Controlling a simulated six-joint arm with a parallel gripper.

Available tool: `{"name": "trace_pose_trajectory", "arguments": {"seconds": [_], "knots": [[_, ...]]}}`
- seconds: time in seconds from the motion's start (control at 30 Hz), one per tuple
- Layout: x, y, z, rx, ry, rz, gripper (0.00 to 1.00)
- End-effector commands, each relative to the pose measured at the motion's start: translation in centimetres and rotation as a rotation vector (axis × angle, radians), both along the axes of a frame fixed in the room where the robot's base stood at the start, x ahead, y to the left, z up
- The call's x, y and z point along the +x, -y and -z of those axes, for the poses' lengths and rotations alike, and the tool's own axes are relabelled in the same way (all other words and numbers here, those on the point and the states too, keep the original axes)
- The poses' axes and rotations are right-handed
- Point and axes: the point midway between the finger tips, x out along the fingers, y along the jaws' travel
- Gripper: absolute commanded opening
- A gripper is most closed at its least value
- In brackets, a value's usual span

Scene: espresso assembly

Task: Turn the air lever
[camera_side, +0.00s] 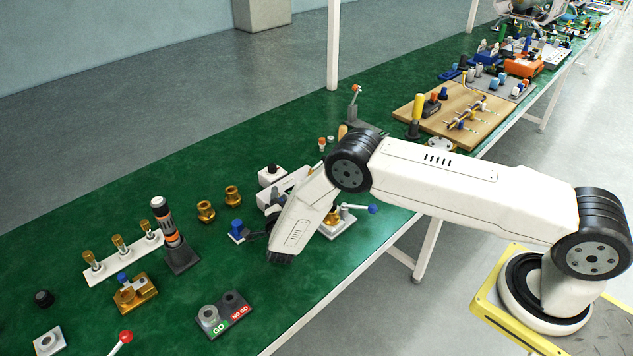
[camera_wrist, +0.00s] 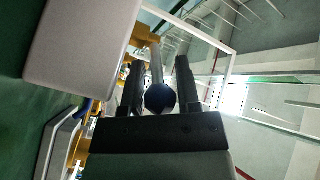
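In the wrist view, a lever with a dark round knob (camera_wrist: 160,98) and a pale rod runs away from my gripper (camera_wrist: 159,64) toward a gold part (camera_wrist: 146,34). My two black fingers are apart, one on each side of the knob; I cannot tell whether either touches it. In the side view, a lever with a blue knob (camera_side: 372,209) sticks out to the right of a gold fitting on a white plate (camera_side: 341,230). I cannot tell if it is the same lever. My gripper is mostly hidden there behind my arm's white end link.
A pale block (camera_wrist: 82,55) fills the wrist view's upper left, close to my fingers. In the side view, a blue-topped part (camera_side: 237,229) stands left of my wrist. A GO/NO GO gauge (camera_side: 225,315) and a gold clamp (camera_side: 134,294) lie further left on the green table (camera_side: 185,283).

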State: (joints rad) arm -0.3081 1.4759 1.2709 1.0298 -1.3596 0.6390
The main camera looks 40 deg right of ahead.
Motion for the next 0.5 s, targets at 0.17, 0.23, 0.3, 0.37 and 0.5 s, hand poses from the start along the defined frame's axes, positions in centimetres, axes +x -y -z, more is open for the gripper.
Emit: {"name": "trace_pose_trajectory", "arguments": {"seconds": [0.17, 0.23, 0.3, 0.37, 0.5], "knots": [[-0.01, -0.02, 0.01, 0.000, 0.000, -0.001, 0.52], [-0.01, -0.01, 0.01, 0.000, 0.000, -0.001, 0.52], [-0.03, -0.03, 0.01, 0.000, -0.001, -0.001, 0.52], [-0.08, -0.09, 0.01, 0.000, -0.001, -0.001, 0.52], [-0.52, -0.54, 0.01, 0.000, -0.001, -0.003, 0.52]]}}
